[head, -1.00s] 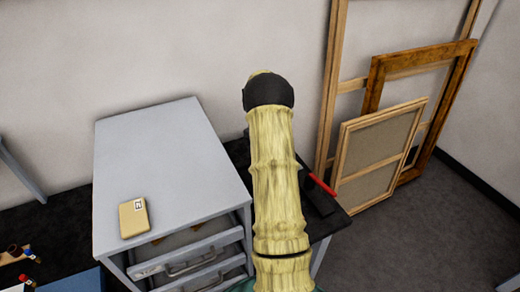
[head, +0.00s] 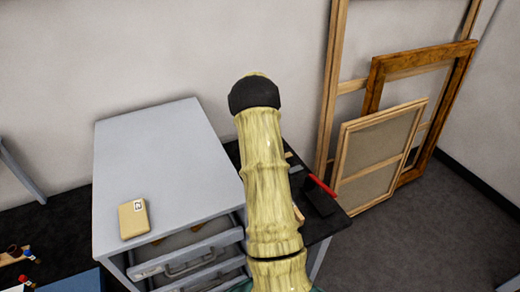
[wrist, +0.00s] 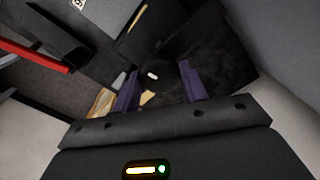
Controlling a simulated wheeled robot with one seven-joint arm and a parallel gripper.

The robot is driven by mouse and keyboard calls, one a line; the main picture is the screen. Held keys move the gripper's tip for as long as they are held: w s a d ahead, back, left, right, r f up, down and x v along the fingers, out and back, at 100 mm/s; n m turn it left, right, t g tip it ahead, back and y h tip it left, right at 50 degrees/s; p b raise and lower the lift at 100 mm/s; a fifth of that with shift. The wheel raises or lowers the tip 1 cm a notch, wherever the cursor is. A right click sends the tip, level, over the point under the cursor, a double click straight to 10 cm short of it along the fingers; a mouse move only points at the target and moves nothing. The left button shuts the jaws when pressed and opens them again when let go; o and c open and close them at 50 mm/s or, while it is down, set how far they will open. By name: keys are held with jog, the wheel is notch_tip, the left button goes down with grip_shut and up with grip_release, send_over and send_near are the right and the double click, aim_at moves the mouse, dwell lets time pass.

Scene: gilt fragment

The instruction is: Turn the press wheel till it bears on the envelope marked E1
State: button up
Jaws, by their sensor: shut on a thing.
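In the wrist view my gripper (wrist: 158,92) has its two purple fingers on either side of a dark round knob (wrist: 154,75) with a small white mark, which looks like the press wheel. The fingers are shut on it. Pale tan slivers (wrist: 148,97) show below the wheel, but I cannot tell whether they are an envelope. In the head view my own arm hides the gripper and wheel. A tan envelope (head: 133,222) with a white label lies on the grey cabinet top; I cannot read the label surely. No envelope is clearly readable as E1.
The grey cabinet (head: 165,150) with open-fronted drawers stands left of my arm. A black table (head: 335,222) carries a dark block with a red bar (head: 321,186), also seen in the wrist view (wrist: 35,55). Wooden frames (head: 380,150) lean on the wall at right.

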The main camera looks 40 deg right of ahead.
jog(key=shift+w+r+m, duration=0.1)
jog(key=shift+r+m, duration=0.05)
jog(key=shift+m, duration=0.45)
jog(key=o, duration=1)
notch_tip(320, 180, up, 17)
jog(key=b, duration=0.2)
jog(key=shift+r+b, duration=0.15)
jog(key=shift+b, duration=0.2)
